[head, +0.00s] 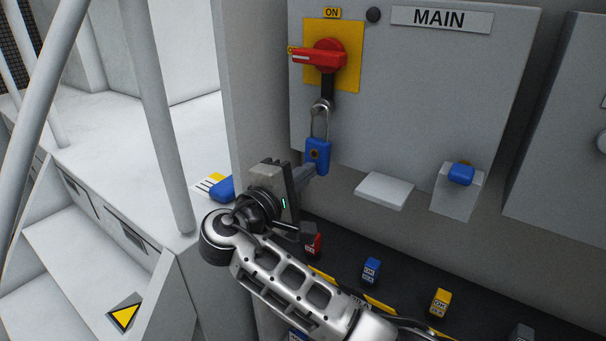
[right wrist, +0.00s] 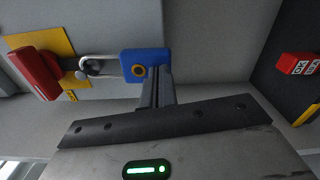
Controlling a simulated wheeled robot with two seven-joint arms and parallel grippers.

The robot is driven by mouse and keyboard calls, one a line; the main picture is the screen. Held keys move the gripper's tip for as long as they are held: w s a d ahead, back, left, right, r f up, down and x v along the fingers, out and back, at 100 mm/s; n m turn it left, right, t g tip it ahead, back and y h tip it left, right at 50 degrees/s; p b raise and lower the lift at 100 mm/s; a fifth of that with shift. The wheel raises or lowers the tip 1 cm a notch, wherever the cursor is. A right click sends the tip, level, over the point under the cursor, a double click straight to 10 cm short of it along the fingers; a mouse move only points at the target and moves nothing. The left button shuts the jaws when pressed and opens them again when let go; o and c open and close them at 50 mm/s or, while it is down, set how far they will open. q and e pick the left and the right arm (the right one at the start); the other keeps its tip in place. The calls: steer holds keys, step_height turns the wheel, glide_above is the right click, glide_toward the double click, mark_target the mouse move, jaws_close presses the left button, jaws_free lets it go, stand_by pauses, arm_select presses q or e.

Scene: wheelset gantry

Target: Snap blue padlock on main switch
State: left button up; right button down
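The main switch (head: 325,55) has a red handle on a yellow plate, lying horizontal with its end to the left; an ON label is above. A dark tab (head: 327,88) hangs below it. The blue padlock (head: 318,153) is upright under the tab, its steel shackle at the tab's lower end. In the right wrist view the padlock (right wrist: 146,62) shows its shackle meeting the tab; I cannot tell whether the shackle is latched. My right gripper (head: 312,172) is shut on the lower part of the padlock body; its fingers (right wrist: 155,88) show there too. My left gripper is not in view.
A blue piece (head: 461,174) sits on a grey bracket at right, beside an empty white ledge (head: 384,190). Red, blue (head: 371,270) and yellow (head: 440,302) tagged blocks stand on the dark shelf below. A striped card and blue object (head: 222,188) lie left of my gripper.

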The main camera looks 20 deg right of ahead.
steer(key=shift+w+d+r, duration=0.1)
steer(key=shift+d, duration=0.15)
steer(key=shift+a, duration=0.15)
